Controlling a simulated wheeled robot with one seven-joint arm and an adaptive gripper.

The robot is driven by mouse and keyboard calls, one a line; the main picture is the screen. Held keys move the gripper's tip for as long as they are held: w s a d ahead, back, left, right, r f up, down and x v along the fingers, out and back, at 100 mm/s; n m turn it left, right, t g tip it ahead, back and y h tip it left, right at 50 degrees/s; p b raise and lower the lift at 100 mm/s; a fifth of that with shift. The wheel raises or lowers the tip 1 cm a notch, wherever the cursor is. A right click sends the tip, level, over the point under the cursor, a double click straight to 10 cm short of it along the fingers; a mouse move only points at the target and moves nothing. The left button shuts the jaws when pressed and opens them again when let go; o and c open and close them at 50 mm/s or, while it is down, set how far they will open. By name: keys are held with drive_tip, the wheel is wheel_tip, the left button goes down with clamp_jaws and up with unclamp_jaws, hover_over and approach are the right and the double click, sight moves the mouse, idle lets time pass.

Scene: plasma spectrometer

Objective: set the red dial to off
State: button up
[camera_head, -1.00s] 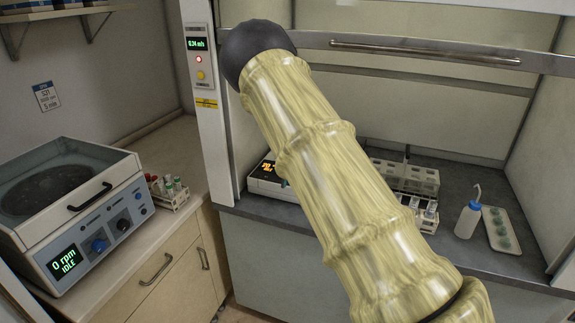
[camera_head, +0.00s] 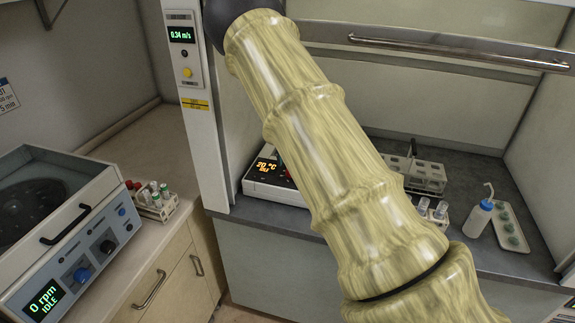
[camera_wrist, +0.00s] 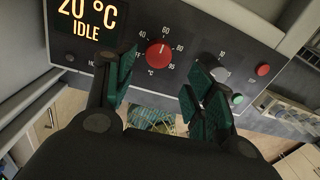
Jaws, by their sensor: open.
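The red dial (camera_wrist: 158,53) is on the dark front panel of a device in the wrist view. Its pale pointer mark appears to point up, near the 60. Marks for OFF, 40, 60, 80 and 95 ring it; OFF is partly hidden by my left finger. The display (camera_wrist: 88,20) reads 20 °C IDLE. My gripper (camera_wrist: 160,72) is open, its green-padded fingers on either side of and below the dial, with no clear contact.
A black knob (camera_wrist: 212,68), a red button (camera_wrist: 263,70) and a green button (camera_wrist: 238,98) sit right of the dial. In the head view, a centrifuge (camera_head: 70,240) stands left, tube racks (camera_head: 425,178) and a wash bottle (camera_head: 478,220) right. The hood's post (camera_head: 200,130) is close to my arm.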

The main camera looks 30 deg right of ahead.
drive_tip(key=shift+s+d+f+p, duration=0.2)
drive_tip(key=shift+s+f+p, duration=0.2)
drive_tip(key=shift+s+f, duration=0.3)
drive_tip(key=w+f, duration=0.1)
drive_tip(key=f, duration=0.1)
drive_tip(key=w+f, duration=0.2)
drive_tip(key=shift+f, duration=0.2)
drive_tip(key=shift+s+d+r, duration=0.1)
drive_tip(key=shift+s+r, duration=0.35)
drive_tip(key=shift+s, duration=0.2)
drive_tip(key=shift+c, duration=0.5)
drive_tip(key=shift+s+r, duration=0.2)
drive_tip(key=shift+s, duration=0.05)
drive_tip(key=c, duration=0.3)
drive_tip(key=shift+w+a+f, duration=0.2)
drive_tip(key=shift+w+f, duration=0.2)
drive_tip(key=shift+w, duration=0.05)
drive_tip(key=c, duration=0.6)
drive_tip(key=shift+s+d, duration=0.1)
